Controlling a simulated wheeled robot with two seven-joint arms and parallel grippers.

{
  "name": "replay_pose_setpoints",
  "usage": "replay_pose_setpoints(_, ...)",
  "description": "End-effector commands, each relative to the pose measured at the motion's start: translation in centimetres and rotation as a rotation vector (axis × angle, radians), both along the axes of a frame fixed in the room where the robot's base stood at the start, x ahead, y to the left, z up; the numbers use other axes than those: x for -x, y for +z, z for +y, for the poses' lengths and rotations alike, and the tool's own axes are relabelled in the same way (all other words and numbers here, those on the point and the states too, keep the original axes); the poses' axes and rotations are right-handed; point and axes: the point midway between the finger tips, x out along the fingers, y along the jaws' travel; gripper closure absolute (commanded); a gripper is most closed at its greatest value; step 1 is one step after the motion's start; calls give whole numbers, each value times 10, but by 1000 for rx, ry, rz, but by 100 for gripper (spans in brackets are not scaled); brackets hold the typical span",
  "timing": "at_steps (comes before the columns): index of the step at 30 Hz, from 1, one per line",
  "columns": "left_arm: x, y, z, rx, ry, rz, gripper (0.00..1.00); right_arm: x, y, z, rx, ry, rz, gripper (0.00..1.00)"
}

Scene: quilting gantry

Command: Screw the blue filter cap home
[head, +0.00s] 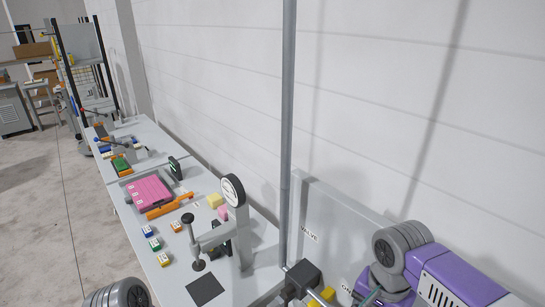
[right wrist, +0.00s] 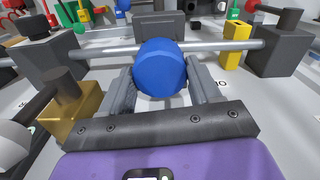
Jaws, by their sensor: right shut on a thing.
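The round blue filter cap (right wrist: 161,68) is at the upper middle of the right wrist view, in front of a grey pipe and a dark grey block. My right gripper (right wrist: 160,85) has one grey finger on each side of the cap and is shut on it. The cap's back side and any thread are hidden, so I cannot tell how far it is seated. In the head view my right arm comes in at the lower right, and the cap is not visible there. My left gripper is not in view.
The grey pipe (right wrist: 222,46) runs across behind the cap between dark blocks. A brass block (right wrist: 75,112) is close left of my gripper; a yellow block (right wrist: 236,38) stands to the right. In the head view, a workbench (head: 226,285) with a pink tray (head: 148,192) lies left of a vertical post (head: 288,120).

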Motion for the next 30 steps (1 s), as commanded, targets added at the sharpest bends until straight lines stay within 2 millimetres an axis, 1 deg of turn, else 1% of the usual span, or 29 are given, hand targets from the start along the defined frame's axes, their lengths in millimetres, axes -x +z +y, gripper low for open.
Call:
replay_pose_setpoints(5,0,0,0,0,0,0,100,0,0,0,-1,-13,-1,80)
replay_pose_setpoints(8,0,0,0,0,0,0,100,0,0,0,0,-97,0,80)
replay_pose_setpoints(12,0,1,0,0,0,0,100,0,0,0,-1,-250,-1,80)
replay_pose_setpoints(15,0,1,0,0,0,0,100,0,0,0,-1,-313,-1,80)
replay_pose_setpoints(26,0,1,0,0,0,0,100,0,0,0,-1,-347,-1,80)
replay_pose_setpoints(30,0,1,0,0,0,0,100,0,0,0,-1,-485,-1,80)
